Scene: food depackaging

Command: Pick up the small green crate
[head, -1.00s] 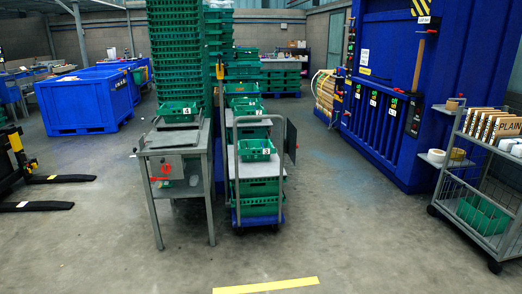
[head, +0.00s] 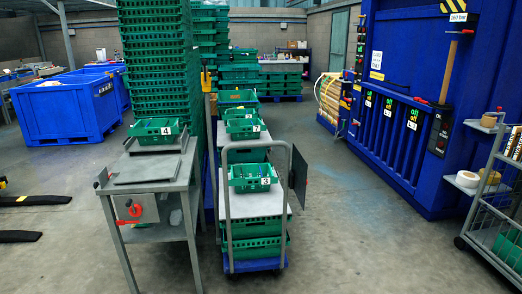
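Several small green crates show in the head view. One labelled 3 (head: 252,178) sits on a grey board on top of the trolley (head: 226,215), behind its handle bar. One labelled 4 (head: 154,131) sits at the back of the grey metal table (head: 140,188) to the left. A crate labelled 7 (head: 243,129) and another small crate (head: 238,114) stand farther back behind the trolley. I cannot tell which one the task means. Neither of my grippers is in view.
Tall stacks of green crates (head: 158,60) rise behind the table. A blue bin (head: 65,108) stands at left. A blue machine (head: 415,100) and a wire shelf cart (head: 495,205) stand at right. The floor between trolley and machine is clear.

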